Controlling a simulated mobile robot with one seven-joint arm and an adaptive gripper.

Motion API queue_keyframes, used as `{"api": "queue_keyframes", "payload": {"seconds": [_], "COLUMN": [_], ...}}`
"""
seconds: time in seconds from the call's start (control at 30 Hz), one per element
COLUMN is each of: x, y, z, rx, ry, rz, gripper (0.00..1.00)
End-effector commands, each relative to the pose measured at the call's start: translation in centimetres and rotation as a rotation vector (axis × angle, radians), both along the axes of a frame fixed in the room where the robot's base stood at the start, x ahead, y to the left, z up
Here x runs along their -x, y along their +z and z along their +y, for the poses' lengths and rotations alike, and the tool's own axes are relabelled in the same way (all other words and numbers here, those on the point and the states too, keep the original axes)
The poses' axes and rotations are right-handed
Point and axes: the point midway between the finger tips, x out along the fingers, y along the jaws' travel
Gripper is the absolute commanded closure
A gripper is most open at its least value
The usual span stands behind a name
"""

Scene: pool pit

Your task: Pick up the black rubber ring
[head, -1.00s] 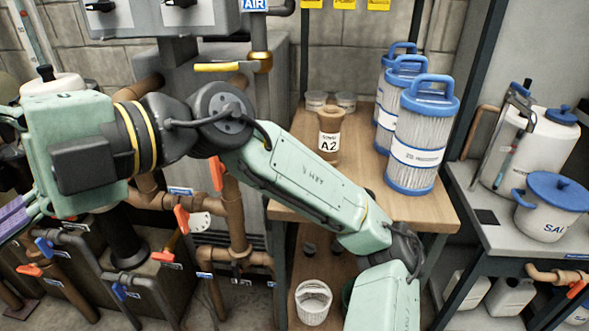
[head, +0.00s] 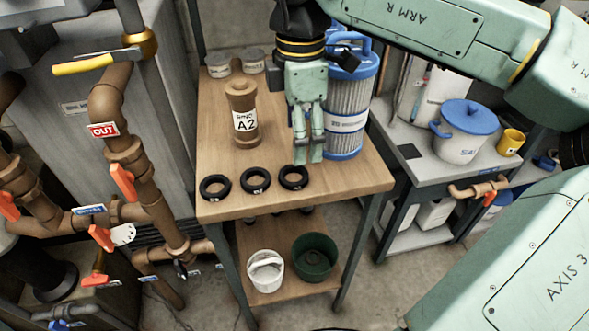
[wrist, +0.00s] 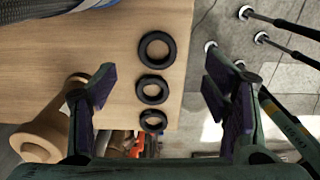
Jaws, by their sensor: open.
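Three black rubber rings lie flat in a row along the front of the wooden table. In the head view they are the left ring (head: 215,187), the middle ring (head: 256,180) and the right ring (head: 293,177). In the wrist view the three rings, a top one (wrist: 157,49), a middle one (wrist: 152,89) and a bottom one (wrist: 153,121), show between my open fingers. My gripper (head: 309,160) points down above the table, behind and a little right of the right ring. It also shows in the wrist view (wrist: 158,82), empty.
The wooden table (head: 340,183) also holds a brown A2 fitting (head: 245,125), a blue-capped filter cartridge (head: 345,110) right beside my gripper, and small jars (head: 218,65) at the back. A white basket (head: 266,271) and a green pot (head: 314,256) sit on the lower shelf.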

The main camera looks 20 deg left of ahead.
Motion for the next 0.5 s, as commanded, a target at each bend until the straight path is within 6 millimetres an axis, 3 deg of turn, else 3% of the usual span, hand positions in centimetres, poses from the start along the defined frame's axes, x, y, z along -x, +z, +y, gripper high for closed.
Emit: {"api": "queue_keyframes", "payload": {"seconds": [0.1,0.37,0.5], "x": [0.1,0.1,0.1], "y": [-1.9,-4.0,-6.0], "z": [0.1,0.3,0.5], "rx": [-0.002,-0.004,-0.005], "ry": [0.005,0.008,0.010], "rz": [0.004,0.004,0.007], "gripper": [0.31,0.31,0.31]}}
